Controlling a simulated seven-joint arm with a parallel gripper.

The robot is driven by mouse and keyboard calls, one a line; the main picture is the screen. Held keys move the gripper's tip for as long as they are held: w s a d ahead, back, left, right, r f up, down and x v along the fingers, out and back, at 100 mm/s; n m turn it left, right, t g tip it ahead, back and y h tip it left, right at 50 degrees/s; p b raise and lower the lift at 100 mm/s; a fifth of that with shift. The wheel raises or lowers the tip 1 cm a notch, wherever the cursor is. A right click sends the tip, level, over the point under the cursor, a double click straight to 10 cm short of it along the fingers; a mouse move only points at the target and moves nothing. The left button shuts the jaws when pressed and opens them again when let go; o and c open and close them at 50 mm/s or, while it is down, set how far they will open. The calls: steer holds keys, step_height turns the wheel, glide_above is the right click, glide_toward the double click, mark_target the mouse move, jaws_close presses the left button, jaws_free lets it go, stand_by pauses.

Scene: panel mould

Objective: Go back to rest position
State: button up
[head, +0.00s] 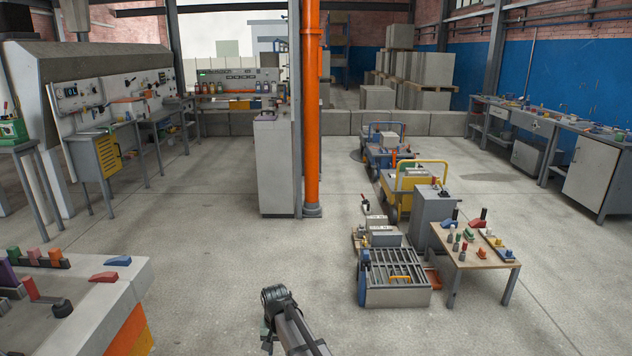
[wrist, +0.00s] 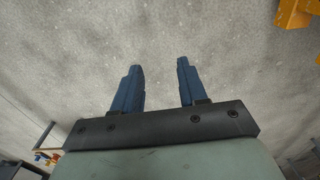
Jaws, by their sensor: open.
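My gripper (wrist: 160,68) shows in the wrist view with its two blue fingers apart. Nothing is between the fingers, and only bare grey concrete floor lies beyond them. In the head view my arm rises from the bottom edge near the middle, over open floor. The gripper's fingers cannot be made out in that view.
A grey bench (head: 115,285) with coloured handles stands at lower left. A low grated metal unit (head: 396,297) and a small wooden table (head: 470,258) with coloured pegs stand at right. An orange pillar (head: 312,120) stands mid-scene. The floor between is clear.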

steer(key=s+d+f, duration=0.2)
steer(key=s+d, duration=0.3)
steer(key=d, duration=0.4)
steer(key=s+d+f, duration=0.3)
steer(key=s+d, duration=0.1)
steer(key=d, duration=0.6)
steer(key=s+d+f, duration=0.2)
steer(key=s+d, duration=0.3)
steer(key=d, duration=0.4)
steer(key=s+f+g, duration=0.3)
steer(key=s+f, duration=0.7)
steer(key=s, duration=0.5)
steer(key=s+f+g, duration=0.4)
steer(key=s+f, duration=0.6)
steer(key=s, duration=0.5)
steer(key=shift+d+f, duration=0.2)
steer(key=shift+f, duration=0.15)
